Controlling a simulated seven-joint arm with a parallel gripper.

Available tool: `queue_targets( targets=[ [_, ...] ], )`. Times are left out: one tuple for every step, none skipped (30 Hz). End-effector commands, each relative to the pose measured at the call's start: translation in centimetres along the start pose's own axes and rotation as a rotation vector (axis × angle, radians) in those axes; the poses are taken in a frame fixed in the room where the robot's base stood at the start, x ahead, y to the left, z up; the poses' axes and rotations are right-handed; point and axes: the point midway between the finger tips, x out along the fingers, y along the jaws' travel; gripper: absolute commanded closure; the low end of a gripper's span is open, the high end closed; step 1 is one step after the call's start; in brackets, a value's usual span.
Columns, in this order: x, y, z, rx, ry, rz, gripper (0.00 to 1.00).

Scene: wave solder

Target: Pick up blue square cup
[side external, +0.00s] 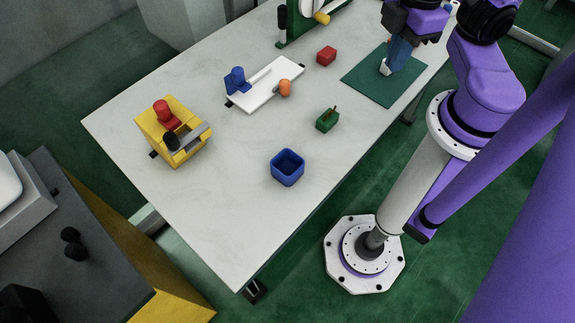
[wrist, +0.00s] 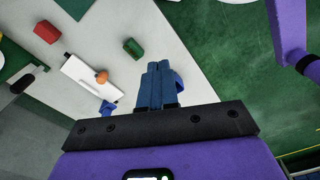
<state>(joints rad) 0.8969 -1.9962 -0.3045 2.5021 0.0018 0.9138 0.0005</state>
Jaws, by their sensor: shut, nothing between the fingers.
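The blue square cup (side external: 287,168) stands upright and open-topped on the light table, near its front edge. In the wrist view a blue piece of the cup (wrist: 180,80) shows just right of my fingers, which hide the rest. My gripper (side external: 386,69) is above the dark green mat in the side view, up and to the right of the cup and well apart from it. Its blue fingers are together and empty, as the wrist view also shows (wrist: 157,66).
A green block (side external: 327,120) lies between cup and mat (side external: 370,90). A red block (side external: 326,56), a white board (side external: 258,92) with an orange ball (side external: 285,88), and a yellow fixture (side external: 180,148) stand farther off.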

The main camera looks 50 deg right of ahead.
Motion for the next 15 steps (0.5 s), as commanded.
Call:
queue_targets(
  targets=[
    [0.0,0.0,0.0,0.0,0.0,0.0,1.0],
    [0.0,0.0,0.0,0.0,0.0,0.0,1.0],
    [0.0,0.0,0.0,0.0,0.0,0.0,1.0],
    [0.0,0.0,0.0,0.0,0.0,0.0,1.0],
    [0.0,0.0,0.0,0.0,0.0,0.0,1.0],
    [0.0,0.0,0.0,0.0,0.0,0.0,1.0],
    [0.0,0.0,0.0,0.0,0.0,0.0,1.0],
    [0.0,0.0,0.0,0.0,0.0,0.0,1.0],
    [0.0,0.0,0.0,0.0,0.0,0.0,1.0],
    [0.0,0.0,0.0,0.0,0.0,0.0,0.9],
    [0.0,0.0,0.0,0.0,0.0,0.0,0.8],
    [0.0,0.0,0.0,0.0,0.0,0.0,0.67],
    [0.0,0.0,0.0,0.0,0.0,0.0,0.58],
    [0.0,0.0,0.0,0.0,0.0,0.0,0.48],
    [0.0,0.0,0.0,0.0,0.0,0.0,0.35]
  ],
)
